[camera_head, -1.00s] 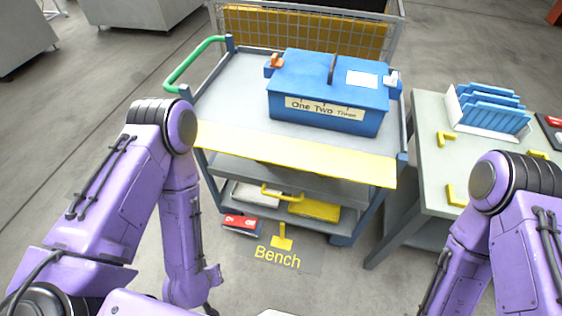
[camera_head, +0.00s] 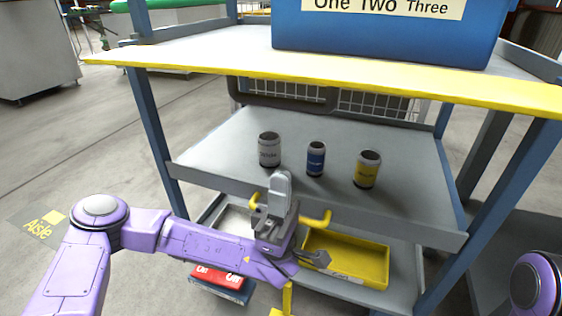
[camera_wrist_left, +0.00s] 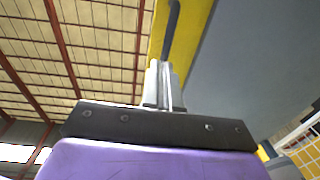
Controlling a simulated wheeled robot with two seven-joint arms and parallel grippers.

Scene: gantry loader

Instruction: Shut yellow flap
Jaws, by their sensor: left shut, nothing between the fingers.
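The yellow flap (camera_head: 330,78) is a long panel along the front of the cart's top shelf. It sticks out roughly level toward me, seen almost edge-on. My left gripper (camera_head: 281,184) points up, shut and empty, below the flap and in front of the middle shelf, apart from the flap in the head view. In the left wrist view, the shut fingers (camera_wrist_left: 164,84) point up, and a yellow surface (camera_wrist_left: 198,30), probably the flap, lies beyond them. I cannot tell the gap there. My right gripper is out of view; only a right arm joint shows.
A blue box (camera_head: 390,35) stands on the top shelf. Grey (camera_head: 269,150), blue (camera_head: 316,158) and yellow (camera_head: 368,169) cans stand on the middle shelf (camera_head: 225,150). A yellow tray (camera_head: 350,255) sits below. Blue cart posts (camera_head: 158,140) flank the space; the floor at left is open.

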